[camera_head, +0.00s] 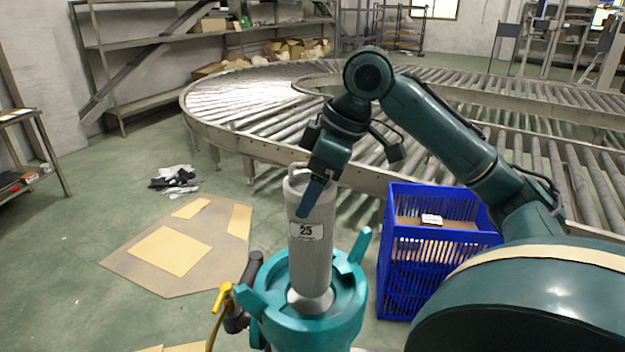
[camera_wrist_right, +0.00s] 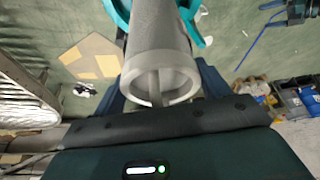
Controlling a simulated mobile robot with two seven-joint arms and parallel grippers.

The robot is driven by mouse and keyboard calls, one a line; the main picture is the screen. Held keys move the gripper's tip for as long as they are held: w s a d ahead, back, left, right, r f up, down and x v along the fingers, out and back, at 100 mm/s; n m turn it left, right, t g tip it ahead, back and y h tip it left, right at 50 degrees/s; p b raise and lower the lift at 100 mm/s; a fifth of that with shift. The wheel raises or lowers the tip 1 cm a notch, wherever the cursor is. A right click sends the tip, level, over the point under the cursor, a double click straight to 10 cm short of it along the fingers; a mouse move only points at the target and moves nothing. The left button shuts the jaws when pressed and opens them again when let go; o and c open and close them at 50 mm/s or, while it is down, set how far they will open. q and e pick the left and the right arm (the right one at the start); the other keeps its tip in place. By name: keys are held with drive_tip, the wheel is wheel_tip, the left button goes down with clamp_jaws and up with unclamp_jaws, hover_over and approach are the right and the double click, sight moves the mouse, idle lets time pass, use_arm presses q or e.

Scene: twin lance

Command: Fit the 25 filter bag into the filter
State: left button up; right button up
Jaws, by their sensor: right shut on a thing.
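The grey filter bag (camera_head: 316,245) carries a label reading 25 and stands about upright in the head view. My right gripper (camera_head: 316,190) is shut on the bag near its top rim. The bag's lower end is over the middle of the teal filter housing (camera_head: 352,312), at its opening; I cannot tell how deep it sits. In the right wrist view the bag (camera_wrist_right: 160,70) shows its ringed end with a crossbar, between the fingers, with part of the teal housing (camera_wrist_right: 120,12) behind it. My left gripper is not in view.
A blue crate (camera_head: 440,244) with cardboard and a small white box inside stands right of the housing. A curved roller conveyor (camera_head: 240,110) runs behind. A yellow-handled valve and hose (camera_head: 221,298) are at the housing's left. Flat cardboard (camera_head: 168,250) lies on the floor.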

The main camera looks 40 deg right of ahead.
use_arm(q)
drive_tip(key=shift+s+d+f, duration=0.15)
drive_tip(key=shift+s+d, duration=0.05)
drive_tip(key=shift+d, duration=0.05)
use_arm(e)
drive_tip(key=shift+f, duration=0.6)
use_arm(q)
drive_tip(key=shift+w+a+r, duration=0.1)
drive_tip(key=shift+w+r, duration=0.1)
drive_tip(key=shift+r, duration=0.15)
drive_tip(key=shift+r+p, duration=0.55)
drive_tip(key=shift+p, duration=0.15)
idle(0.8)
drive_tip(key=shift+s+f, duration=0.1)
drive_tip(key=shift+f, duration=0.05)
idle(0.3)
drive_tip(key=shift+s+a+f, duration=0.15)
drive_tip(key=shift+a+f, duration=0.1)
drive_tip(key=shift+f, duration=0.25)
